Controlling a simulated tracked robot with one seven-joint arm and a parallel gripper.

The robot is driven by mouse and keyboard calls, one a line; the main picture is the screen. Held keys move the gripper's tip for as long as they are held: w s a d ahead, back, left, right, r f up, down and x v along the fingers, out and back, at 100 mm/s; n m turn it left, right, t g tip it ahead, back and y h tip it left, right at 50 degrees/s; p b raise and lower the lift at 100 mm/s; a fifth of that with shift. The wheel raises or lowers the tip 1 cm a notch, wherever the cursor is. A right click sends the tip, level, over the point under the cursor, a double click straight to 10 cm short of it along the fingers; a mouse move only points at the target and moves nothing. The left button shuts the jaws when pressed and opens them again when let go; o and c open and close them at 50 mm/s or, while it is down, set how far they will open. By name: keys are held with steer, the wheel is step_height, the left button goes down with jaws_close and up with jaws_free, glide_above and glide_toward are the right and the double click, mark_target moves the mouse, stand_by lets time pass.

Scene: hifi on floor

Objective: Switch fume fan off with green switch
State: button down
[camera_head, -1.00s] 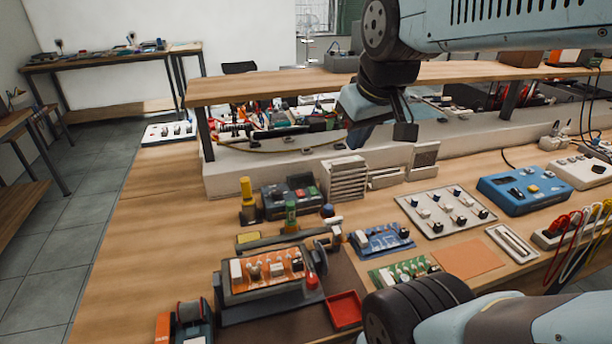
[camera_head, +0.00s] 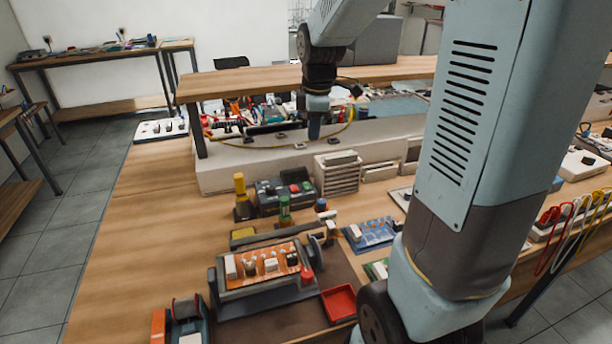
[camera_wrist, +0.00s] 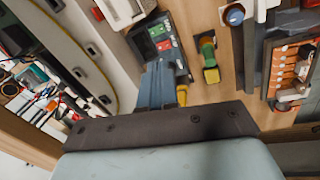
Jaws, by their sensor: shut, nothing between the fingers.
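A dark control box (camera_head: 268,198) stands on the bench with a green switch (camera_head: 307,186) beside a red one (camera_head: 294,188). It shows at the top middle of the wrist view (camera_wrist: 182,62), with green and red parts on its face. A beige louvred unit (camera_head: 337,174) stands right of the box; I cannot tell whether it is the fume fan. My gripper (camera_head: 314,134) points down behind the box, near the raised ledge, apart from the switches. In the wrist view its closed fingers (camera_wrist: 158,68) are empty and overlap the box's edge in the picture.
A yellow-topped post (camera_head: 240,190) and a green-topped post (camera_head: 285,208) stand near the box. An orange circuit board in a holder (camera_head: 265,265) and a red tray (camera_head: 339,303) are in front. A wooden shelf (camera_head: 230,85) overhangs the back. Free bench lies at left.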

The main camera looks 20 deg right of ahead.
steer(key=w+f+n, duration=0.2)
steer(key=w+f, duration=0.1)
steer(key=shift+w+f+n+g, duration=0.25)
steer(key=shift+f+n+g, duration=0.05)
steer(key=shift+n, duration=0.1)
